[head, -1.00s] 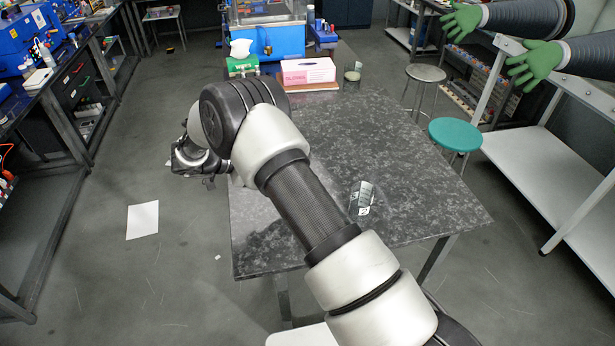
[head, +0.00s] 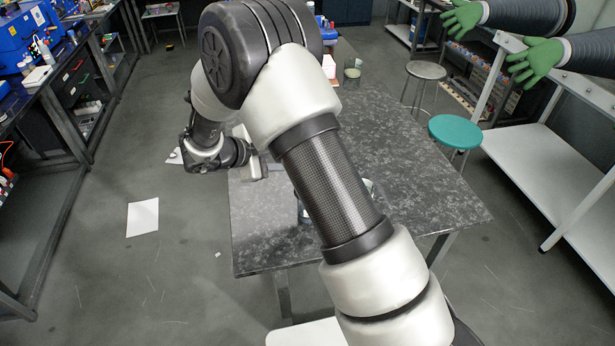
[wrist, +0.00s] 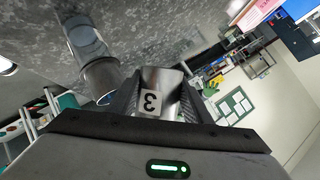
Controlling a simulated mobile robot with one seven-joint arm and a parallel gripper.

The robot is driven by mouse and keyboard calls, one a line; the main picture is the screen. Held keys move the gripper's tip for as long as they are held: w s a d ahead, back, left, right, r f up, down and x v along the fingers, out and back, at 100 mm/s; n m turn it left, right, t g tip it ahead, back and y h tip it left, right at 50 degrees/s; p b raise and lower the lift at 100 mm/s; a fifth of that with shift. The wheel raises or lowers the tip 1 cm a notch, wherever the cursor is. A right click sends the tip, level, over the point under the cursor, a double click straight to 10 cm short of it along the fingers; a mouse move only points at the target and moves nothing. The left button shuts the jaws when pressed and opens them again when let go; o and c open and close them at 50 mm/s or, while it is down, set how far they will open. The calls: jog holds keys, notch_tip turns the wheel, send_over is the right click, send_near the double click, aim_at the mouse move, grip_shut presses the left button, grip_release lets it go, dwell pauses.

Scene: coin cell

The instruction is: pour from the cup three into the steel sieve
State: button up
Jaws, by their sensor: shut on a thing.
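The steel cup three (wrist: 158,82), with a black "3" on a white label, is between the fingers of my gripper (wrist: 158,100) in the wrist view. My gripper is shut on the cup.
The dark speckled table (head: 420,190) is largely clear at the right. My arm covers its middle. A small glass (head: 352,75) stands at the far end. A teal stool (head: 455,131) and a grey stool (head: 426,72) stand to the right.

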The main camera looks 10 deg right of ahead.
jog(key=shift+f+m+t+y, duration=0.15)
jog(key=shift+m+t+y, duration=0.15)
jog(key=shift+m+t, duration=0.1)
dwell(0.4)
jog(key=shift+f+m+b, duration=0.2)
jog(key=shift+m+b, duration=0.1)
jog(key=shift+b, duration=0.45)
jog(key=shift+r+m+t+y+b, duration=0.5)
jog(key=shift+r+m+t+b, duration=0.55)
jog(key=shift+b, duration=2.25)
jog(key=shift+s+d+r+m+t+b, duration=0.3)
jog(key=shift+s+m+t+b, duration=0.25)
jog(key=shift+b, duration=1.7)
jog(key=shift+d+r+m+t+y+b, duration=0.1)
jog(key=shift+r+m+t+y+b, duration=0.3)
jog(key=shift+b, duration=1.3)
